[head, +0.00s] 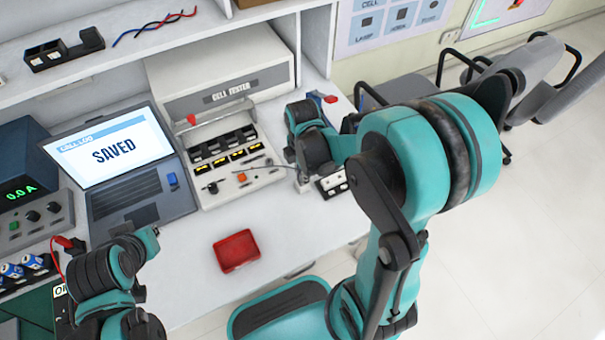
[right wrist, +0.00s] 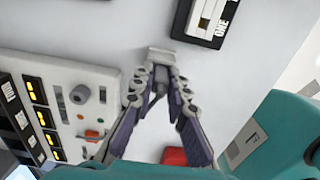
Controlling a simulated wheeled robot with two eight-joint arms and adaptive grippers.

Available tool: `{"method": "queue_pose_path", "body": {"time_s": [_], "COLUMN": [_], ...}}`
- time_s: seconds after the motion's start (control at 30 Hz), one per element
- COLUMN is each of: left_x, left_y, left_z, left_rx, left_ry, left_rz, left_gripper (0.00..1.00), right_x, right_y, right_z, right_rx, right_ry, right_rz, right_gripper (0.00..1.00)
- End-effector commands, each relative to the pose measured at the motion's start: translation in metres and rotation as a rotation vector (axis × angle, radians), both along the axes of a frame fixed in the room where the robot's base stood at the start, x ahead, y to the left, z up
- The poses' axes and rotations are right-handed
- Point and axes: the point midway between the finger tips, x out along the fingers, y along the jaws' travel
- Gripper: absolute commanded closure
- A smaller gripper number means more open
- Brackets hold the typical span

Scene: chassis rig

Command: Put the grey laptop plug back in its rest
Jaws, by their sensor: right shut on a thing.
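My right gripper (right wrist: 160,78) is shut on the small dark grey plug (right wrist: 158,88), which shows between its fingertips in the right wrist view. A pale grey block (right wrist: 165,56), which looks like the rest, is right at the fingertips. I cannot tell whether the plug is seated in it. In the head view the right gripper (head: 302,178) is right of the cell tester, low at the bench, mostly hidden by its own wrist. The laptop (head: 120,165) is open and reads SAVED. My left arm's end (head: 115,270) is at the lower left; its fingers do not show clearly.
The cell tester (head: 220,90) stands left of my right gripper, with a thin cable at its front. A black and white box (head: 332,185) is close on the right. A red tray (head: 236,250) lies in front. The bench between tray and laptop is clear.

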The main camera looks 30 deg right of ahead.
Motion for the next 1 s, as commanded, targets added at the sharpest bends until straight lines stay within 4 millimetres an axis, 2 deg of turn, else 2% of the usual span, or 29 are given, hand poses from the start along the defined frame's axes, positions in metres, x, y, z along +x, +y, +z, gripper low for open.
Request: {"method": "queue_pose_path", "body": {"time_s": [0.03, 0.1, 0.43, 0.57, 0.67, 1.0], "left_x": [0.0, 0.0, 0.0, 0.0, 0.0, 0.0], "left_y": [0.0, 0.0, 0.0, 0.0, 0.0, 0.0], "left_z": [-0.001, 0.0, 0.0, 0.0, 0.0, 0.0], "left_rx": [0.0, 0.0, 0.0, 0.0, 0.0, 0.0], "left_ry": [0.0, 0.0, 0.0, 0.0, 0.0, 0.0], "left_rz": [0.0, 0.0, 0.0, 0.0, 0.0, 0.0], "left_gripper": [1.0, 1.0, 1.0, 1.0, 1.0, 1.0], "right_x": [0.0, 0.0, 0.0, 0.0, 0.0, -0.001], "right_y": [0.0, 0.0, 0.0, 0.0, 0.0, 0.0], "right_z": [-0.001, 0.0, 0.0, 0.006, 0.02, 0.089], "right_rx": [0.0, 0.0, 0.0, 0.0, 0.0, 0.0], "right_ry": [0.0, 0.0, 0.0, 0.0, 0.0, 0.0], "right_rz": [0.0, 0.0, 0.0, 0.0, 0.0, 0.0], "right_gripper": [0.8, 0.62, 0.61, 0.61, 0.61, 0.61]}}
